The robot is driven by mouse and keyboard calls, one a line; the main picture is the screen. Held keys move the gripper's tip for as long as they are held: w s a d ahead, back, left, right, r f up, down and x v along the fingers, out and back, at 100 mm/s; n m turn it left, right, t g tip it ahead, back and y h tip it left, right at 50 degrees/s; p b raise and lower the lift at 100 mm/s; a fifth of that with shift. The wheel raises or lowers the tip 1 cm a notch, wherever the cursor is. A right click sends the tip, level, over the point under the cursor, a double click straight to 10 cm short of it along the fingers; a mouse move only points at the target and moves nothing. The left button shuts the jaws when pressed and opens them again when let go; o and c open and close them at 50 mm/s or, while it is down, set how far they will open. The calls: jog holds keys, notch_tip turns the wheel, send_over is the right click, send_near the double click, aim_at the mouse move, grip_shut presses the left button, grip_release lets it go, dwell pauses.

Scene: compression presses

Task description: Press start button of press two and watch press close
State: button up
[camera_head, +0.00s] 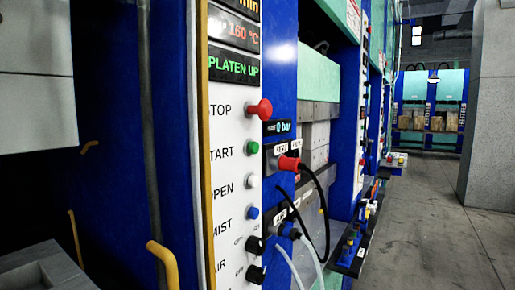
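A white control panel (230,172) on a blue press frame fills the near middle. Its displays read 160 °C and a green PLATEN UP (234,68). The labels are partly cut off, with START reading "TART". Beside that label is the green start button (252,148). Above it is the red stop button (261,109), and below are a white open button (252,181) and a blue mist button (253,213). No press number is readable. My gripper is not in view.
A red connector (288,163) with a black cable and a small display (278,127) reading 0 bar sit right of the panel. A yellow bent pipe (163,262) stands at bottom left. More presses line up beyond; the grey floor (425,235) at right is clear beside a pillar (490,110).

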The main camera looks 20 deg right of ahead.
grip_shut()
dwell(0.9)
